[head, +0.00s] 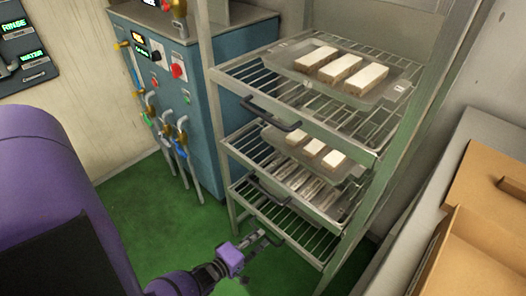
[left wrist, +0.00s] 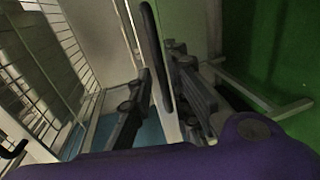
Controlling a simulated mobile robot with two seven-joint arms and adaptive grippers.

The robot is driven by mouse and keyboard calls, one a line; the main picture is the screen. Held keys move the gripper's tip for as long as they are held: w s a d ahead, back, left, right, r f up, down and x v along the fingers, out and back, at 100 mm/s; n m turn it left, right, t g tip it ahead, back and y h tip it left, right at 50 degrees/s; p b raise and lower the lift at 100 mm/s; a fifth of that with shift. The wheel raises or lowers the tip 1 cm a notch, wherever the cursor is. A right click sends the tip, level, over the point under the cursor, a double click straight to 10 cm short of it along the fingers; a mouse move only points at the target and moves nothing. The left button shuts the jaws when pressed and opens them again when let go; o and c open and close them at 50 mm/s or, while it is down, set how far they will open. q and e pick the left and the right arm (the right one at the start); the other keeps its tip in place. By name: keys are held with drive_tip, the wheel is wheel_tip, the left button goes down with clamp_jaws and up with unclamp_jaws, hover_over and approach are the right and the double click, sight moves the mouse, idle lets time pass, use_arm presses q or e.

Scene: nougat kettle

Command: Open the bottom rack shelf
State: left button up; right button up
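The metal rack has three wire shelves, and the bottom rack shelf (head: 292,232) is low, close above the green floor. Its dark handle is at the front edge, partly hidden by my gripper in the head view. My left gripper (head: 263,239) is at that front edge. In the left wrist view, a dark handle bar (left wrist: 154,50) lies between the two separated fingers of my left gripper (left wrist: 160,72). The fingers look open, with gaps beside the bar. No tray shows on the bottom shelf. My right gripper is not in view.
The top shelf (head: 240,76) and middle shelf (head: 240,146) above carry trays with pale blocks, and have dark handles. A blue machine (head: 208,130) with pipes and taps stands left of the rack. A cardboard box (head: 455,250) is at right. Green floor (head: 135,215) is clear in front.

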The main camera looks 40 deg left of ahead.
use_arm(q)
drive_tip(key=shift+x, duration=1.45)
clamp_jaws()
